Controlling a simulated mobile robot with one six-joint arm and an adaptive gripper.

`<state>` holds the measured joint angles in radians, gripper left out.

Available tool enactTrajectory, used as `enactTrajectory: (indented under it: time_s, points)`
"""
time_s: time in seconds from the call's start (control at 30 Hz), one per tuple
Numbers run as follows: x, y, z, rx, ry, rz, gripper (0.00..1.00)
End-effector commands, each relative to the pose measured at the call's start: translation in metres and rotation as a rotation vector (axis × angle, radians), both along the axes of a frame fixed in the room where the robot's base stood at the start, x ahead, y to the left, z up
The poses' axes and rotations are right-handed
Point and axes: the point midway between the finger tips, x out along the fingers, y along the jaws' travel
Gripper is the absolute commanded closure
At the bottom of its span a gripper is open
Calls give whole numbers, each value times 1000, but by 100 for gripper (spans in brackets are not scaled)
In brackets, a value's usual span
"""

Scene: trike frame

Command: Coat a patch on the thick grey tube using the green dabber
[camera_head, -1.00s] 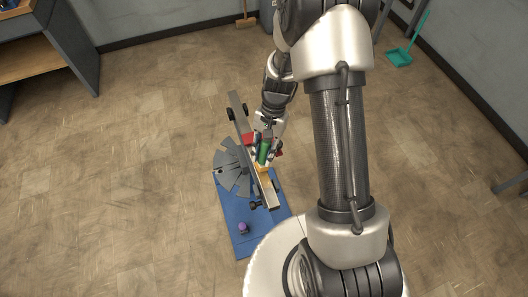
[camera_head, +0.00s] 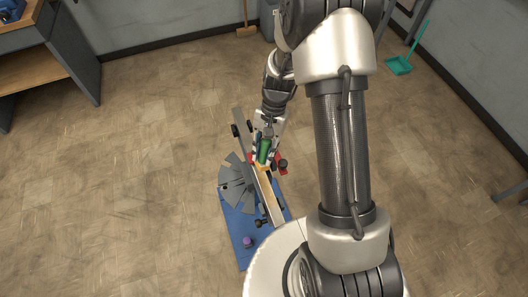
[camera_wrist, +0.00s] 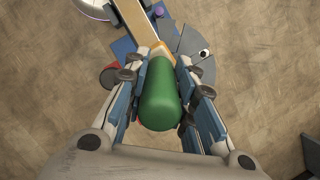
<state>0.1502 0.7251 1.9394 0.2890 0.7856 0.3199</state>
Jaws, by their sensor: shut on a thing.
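My gripper (camera_wrist: 163,95) is shut around a green dabber (camera_wrist: 161,94), whose rounded green body fills the space between the fingers. In the head view the dabber (camera_head: 264,150) is held over the long square tube. That tube shows grey at its far end (camera_head: 240,121) and a tan face on its near stretch (camera_head: 268,194). In the wrist view the tan stretch (camera_wrist: 142,28) runs up from the dabber. The dabber's working end is hidden, so I cannot tell whether it touches the tube. A small orange area shows just below the gripper in the head view.
A grey fan-shaped segmented plate (camera_head: 236,181) lies left of the tube. A blue mat (camera_head: 235,225) holds a small purple-topped item (camera_head: 248,241). A red part (camera_head: 281,157) is right of my gripper. A teal dustpan (camera_head: 399,66) stands far off; much floor is clear.

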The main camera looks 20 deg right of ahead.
Motion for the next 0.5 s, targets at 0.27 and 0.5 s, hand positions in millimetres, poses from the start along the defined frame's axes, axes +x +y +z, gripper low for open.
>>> enactTrajectory:
  time_s: [0.27,0.5]
  points:
    - [1,-1,28,0,0,2,100]
    - [1,-2,34,0,0,3,100]
